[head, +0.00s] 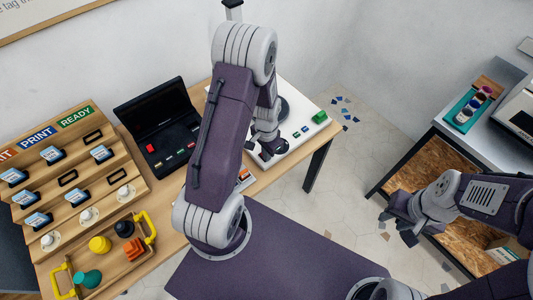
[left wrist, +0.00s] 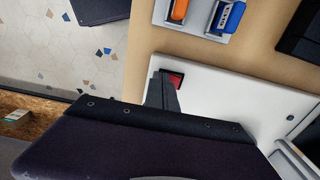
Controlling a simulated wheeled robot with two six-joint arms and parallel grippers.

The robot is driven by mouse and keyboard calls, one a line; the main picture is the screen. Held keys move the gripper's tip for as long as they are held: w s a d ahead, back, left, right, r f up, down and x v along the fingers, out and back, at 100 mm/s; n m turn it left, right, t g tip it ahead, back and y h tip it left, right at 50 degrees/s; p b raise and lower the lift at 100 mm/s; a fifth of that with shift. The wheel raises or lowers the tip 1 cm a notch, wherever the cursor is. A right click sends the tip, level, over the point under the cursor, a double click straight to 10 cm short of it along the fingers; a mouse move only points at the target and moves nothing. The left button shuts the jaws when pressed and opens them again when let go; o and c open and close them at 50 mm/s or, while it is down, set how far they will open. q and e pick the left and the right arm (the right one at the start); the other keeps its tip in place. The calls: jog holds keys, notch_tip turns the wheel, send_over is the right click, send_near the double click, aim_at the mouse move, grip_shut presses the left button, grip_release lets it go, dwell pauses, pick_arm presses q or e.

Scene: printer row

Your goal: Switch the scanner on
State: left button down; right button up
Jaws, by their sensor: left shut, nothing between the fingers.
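The white machine, which appears to be the scanner (head: 302,107), lies at the table's right end, partly hidden behind my left arm. In the left wrist view its white casing (left wrist: 225,85) carries a red switch (left wrist: 176,80) in a dark frame near one edge. My left gripper (head: 268,152) is shut and empty, low over the machine's front edge. In the left wrist view its dark fingers (left wrist: 160,92) overlap part of the switch; I cannot tell whether they touch it. My right gripper (head: 397,220) is open and empty at the right, away from the table.
A black machine (head: 158,130) with a red button stands left of my arm. A plate with orange and blue parts (left wrist: 200,15) lies beside the white machine. A tiered wooden rack (head: 75,175) and a yellow-handled tray (head: 118,262) are at left. A metal bench (head: 450,115) stands right.

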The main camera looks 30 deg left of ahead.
pick_arm(q)
jog(key=shift+a, duration=0.1)
jog(key=shift+w+a+r+p, duration=0.15)
jog(key=shift+a+r+p, duration=0.05)
jog(key=shift+a+p, duration=0.1)
jog(key=shift+w+a, duration=0.15)
jog(key=shift+a, duration=0.2)
jog(key=shift+r, duration=0.1)
